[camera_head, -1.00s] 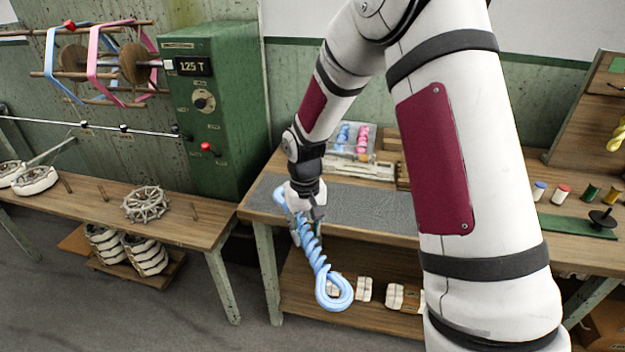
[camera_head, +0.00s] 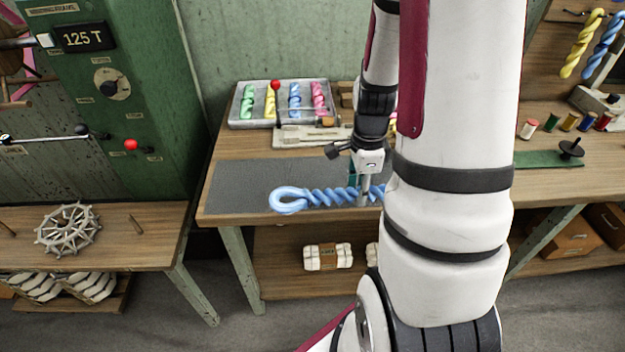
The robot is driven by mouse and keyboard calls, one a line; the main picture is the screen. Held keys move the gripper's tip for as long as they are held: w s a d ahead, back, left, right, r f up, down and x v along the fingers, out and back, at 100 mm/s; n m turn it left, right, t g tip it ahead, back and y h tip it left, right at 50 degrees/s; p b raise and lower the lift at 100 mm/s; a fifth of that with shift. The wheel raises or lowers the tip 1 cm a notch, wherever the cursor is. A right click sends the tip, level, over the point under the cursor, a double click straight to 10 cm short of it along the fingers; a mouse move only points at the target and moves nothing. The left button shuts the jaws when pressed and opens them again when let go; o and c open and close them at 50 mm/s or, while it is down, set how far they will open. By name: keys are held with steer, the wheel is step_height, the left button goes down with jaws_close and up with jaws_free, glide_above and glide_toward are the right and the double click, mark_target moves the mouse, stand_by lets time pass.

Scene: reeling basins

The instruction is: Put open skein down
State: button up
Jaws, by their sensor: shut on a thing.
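A light blue twisted skein (camera_head: 318,197) with a loop at its left end lies roughly level at the front edge of the grey mat (camera_head: 240,183) on the wooden bench. My gripper (camera_head: 366,195) points down and is shut on the skein right of its middle. The skein's right end is hidden behind my arm. I cannot tell whether the skein touches the mat or hangs just above it.
A tray (camera_head: 239,122) with several coloured skeins stands at the back of the bench, beside a device with a red-knobbed lever (camera_head: 276,86). A green machine (camera_head: 130,110) stands at left. Several thread spools (camera_head: 570,121) are at right. The mat's left part is clear.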

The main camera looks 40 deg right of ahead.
steer(key=w, duration=0.5)
steer(key=w+f, duration=0.1)
steer(key=w, duration=0.4)
steer(key=w+a, duration=0.1)
steer(key=w, duration=0.4)
steer(key=shift+w+f+p, duration=0.15)
steer(key=shift+f+p, duration=0.1)
steer(key=shift+p, duration=0.05)
steer(key=shift+f+p, duration=0.3)
steer(key=shift+f, duration=1.45)
steer(key=shift+f, duration=0.1)
steer(key=shift+f, duration=0.1)
steer(key=o, duration=1.3)
